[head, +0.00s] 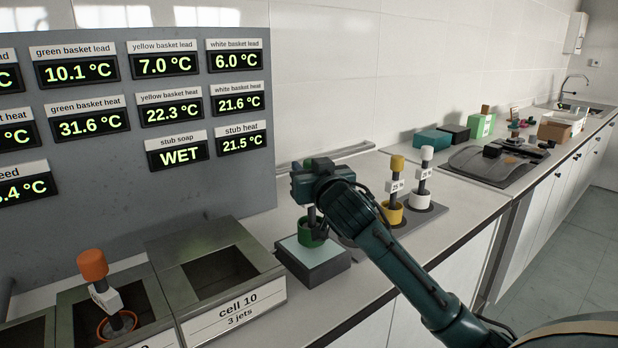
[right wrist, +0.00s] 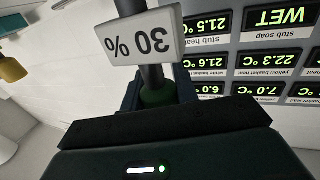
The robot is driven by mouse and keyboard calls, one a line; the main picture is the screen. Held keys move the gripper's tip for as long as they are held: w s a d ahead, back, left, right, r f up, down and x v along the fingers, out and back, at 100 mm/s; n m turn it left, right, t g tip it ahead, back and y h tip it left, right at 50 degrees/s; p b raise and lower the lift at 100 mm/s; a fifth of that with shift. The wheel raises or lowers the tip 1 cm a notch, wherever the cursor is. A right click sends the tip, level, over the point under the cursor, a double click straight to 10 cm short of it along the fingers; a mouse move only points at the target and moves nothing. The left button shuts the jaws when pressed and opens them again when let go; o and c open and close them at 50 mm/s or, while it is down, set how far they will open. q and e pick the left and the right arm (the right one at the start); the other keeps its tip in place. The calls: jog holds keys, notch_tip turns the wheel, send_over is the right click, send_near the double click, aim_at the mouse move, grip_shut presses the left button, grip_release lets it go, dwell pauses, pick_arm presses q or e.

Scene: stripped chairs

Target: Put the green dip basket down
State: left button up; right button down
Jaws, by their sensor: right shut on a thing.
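The green dip basket (head: 311,234) is upright beneath my right gripper (head: 314,188) in the head view. My right gripper is shut on its green handle top (right wrist: 158,93), seen in the right wrist view with the dark stem and an upside-down "30 %" tag (right wrist: 142,36). The basket is at the pale top of a low dark block (head: 318,263); I cannot tell whether it touches. My left gripper is not in view.
An open bath marked cell 10 (head: 232,307) stands left of the block. An orange-topped basket (head: 93,265) is in a bath farther left. Yellow (head: 391,212) and white (head: 421,200) baskets stand right, near my forearm. A grey display panel (head: 225,170) rises behind.

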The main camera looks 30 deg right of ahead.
jog(key=shift+f, duration=0.65)
jog(key=shift+f, duration=0.15)
jog(key=c, duration=1.1)
grip_release()
jog(key=shift+o, duration=0.2)
jog(key=b+v, duration=0.1)
jog(key=v, duration=1.1)
